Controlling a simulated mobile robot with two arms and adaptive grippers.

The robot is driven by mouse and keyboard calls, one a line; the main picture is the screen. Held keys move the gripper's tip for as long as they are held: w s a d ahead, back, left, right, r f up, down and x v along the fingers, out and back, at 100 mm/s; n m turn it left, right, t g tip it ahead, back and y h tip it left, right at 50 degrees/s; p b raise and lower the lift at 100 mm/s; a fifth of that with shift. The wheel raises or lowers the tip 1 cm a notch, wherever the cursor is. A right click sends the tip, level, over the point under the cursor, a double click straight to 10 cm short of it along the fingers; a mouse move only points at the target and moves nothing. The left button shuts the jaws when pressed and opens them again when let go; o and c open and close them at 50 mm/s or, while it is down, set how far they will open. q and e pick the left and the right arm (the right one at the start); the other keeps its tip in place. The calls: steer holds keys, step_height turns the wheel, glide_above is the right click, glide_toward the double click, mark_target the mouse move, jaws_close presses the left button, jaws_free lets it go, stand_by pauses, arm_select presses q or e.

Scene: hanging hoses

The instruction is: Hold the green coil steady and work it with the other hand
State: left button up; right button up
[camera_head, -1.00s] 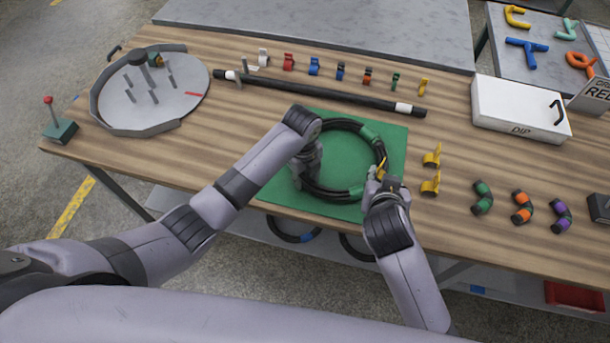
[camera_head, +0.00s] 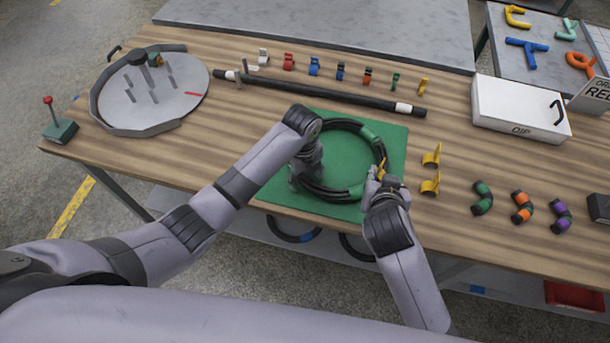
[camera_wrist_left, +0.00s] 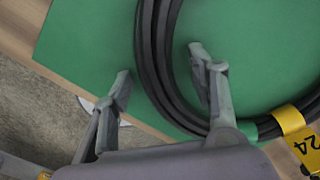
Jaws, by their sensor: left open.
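The green coil (camera_head: 329,194) is a black hose loop with green bands, lying on a green mat (camera_head: 394,150). My left gripper (camera_head: 306,172) reaches down over the coil's left side. In the left wrist view my left gripper (camera_wrist_left: 160,68) is open, with the black strands (camera_wrist_left: 155,50) running between its spread fingers. My right gripper (camera_head: 380,180) is at the coil's right side, by a yellow tag (camera_head: 381,168). The left wrist view shows the yellow tag (camera_wrist_left: 297,124) marked 24 around the hose, beside a green band. Whether the right fingers grip anything is hidden.
A straight black hose (camera_head: 320,94) lies behind. A round pegged fixture (camera_head: 150,92) is at the left, a white DIP box (camera_head: 520,105) at the right.

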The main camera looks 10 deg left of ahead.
arm_select(q)
step_height(320, 180, up, 12)
steer(key=shift+s+a, duration=0.15)
